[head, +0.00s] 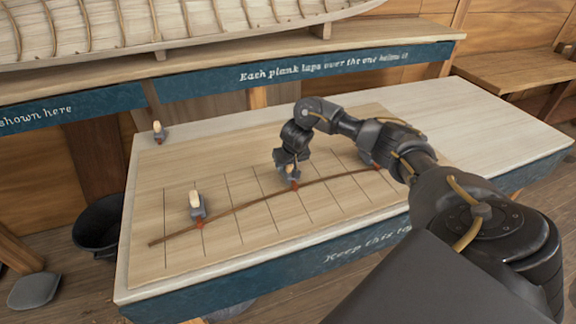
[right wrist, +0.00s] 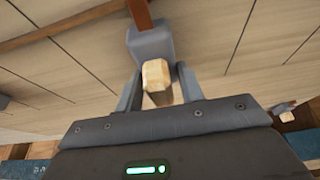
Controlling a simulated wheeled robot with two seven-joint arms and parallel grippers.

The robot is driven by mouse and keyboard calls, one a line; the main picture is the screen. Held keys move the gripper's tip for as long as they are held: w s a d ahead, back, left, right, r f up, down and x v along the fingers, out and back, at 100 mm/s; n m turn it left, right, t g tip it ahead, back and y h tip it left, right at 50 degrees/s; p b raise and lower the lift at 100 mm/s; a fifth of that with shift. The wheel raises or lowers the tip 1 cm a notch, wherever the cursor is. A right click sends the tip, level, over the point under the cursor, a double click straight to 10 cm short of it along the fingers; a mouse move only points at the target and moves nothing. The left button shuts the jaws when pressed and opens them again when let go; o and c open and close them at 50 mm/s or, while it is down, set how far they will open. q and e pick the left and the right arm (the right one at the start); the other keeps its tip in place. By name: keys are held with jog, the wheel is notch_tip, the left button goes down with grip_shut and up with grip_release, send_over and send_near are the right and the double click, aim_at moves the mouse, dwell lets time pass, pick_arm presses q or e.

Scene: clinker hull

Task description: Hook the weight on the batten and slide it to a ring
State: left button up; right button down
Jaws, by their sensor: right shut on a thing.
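My right gripper (head: 291,167) is shut on a grey weight (right wrist: 150,46) with a pale wooden knob (right wrist: 156,80) and a red-brown hook (right wrist: 140,12). The fingers sit either side of the knob in the right wrist view. In the head view the held weight's hook (head: 295,186) meets the line of the thin brown batten (head: 245,206); I cannot tell if it touches. The batten curves across the gridded board (head: 240,228). Another weight (head: 197,207) stands at the batten's left part, hook toward it. No ring is clear. My left gripper is out of view.
A spare weight (head: 159,133) stands at the table's back left corner. A red piece (head: 376,167) shows at the batten's right, partly hidden by my arm. The table's right end (head: 480,130) is clear. A hull model (head: 150,30) stands on a shelf behind.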

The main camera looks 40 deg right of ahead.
jog(key=shift+w+p, duration=0.1)
jog(key=shift+p, duration=0.35)
dwell(0.6)
jog(key=c, duration=0.8)
grip_release()
jog(key=shift+a, duration=0.1)
jog(key=shift+f, duration=0.1)
jog(key=p+v, duration=0.3)
jog(key=v, duration=0.8)
jog(key=shift+p, duration=0.3)
